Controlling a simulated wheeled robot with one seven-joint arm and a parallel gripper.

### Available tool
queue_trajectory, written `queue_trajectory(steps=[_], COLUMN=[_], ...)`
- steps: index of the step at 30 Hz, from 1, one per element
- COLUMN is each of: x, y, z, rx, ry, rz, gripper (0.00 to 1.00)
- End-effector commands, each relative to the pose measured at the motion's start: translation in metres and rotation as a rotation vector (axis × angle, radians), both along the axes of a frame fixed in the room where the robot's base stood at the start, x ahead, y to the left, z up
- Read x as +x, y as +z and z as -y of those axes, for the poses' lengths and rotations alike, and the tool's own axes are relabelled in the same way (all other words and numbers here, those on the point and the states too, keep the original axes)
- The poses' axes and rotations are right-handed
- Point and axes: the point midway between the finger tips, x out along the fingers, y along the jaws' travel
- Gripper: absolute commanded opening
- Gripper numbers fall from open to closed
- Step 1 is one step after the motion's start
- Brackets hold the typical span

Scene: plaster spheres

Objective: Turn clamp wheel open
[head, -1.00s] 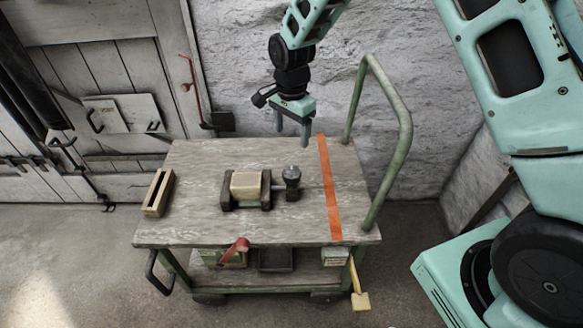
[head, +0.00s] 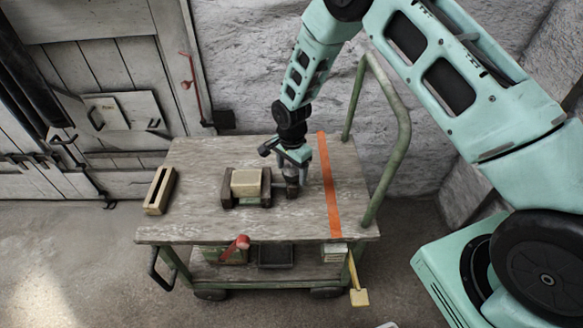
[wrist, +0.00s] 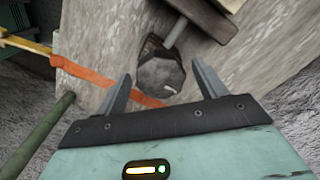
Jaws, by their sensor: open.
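The clamp (head: 232,201) lies on the cart's wooden top, its dark jaws around a pale block (head: 246,182). The clamp wheel (head: 292,188) is the dark knob at the right end of its screw; my gripper partly hides it in the head view. In the wrist view the clamp wheel (wrist: 160,74) is a dark, faceted knob with a small white mark, and its screw runs up and right from it. My gripper (head: 297,172) is open at the wheel. In the wrist view its fingers (wrist: 160,90) stand apart on either side of the wheel, with gaps showing.
The cart top (head: 215,225) has a slotted wooden block (head: 158,191) at left and an orange strip (head: 328,185) to the right of the wheel. A green handle (head: 398,150) rises at the right edge. A red lever (head: 240,243) shows below the front edge.

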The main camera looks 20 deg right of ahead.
Motion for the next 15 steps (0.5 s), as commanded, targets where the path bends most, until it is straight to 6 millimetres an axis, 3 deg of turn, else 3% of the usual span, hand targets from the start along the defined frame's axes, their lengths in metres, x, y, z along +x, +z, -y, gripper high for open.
queue_trajectory(steps=[5,10,15], x=[0.0002,0.0002,0.0002], y=[0.0002,0.0004,0.0005], z=[0.0000,0.0000,0.0000], rx=[0.000,0.000,0.000], ry=[0.000,0.000,0.002], rz=[0.001,0.001,0.000], gripper=[0.71,0.27,0.27])
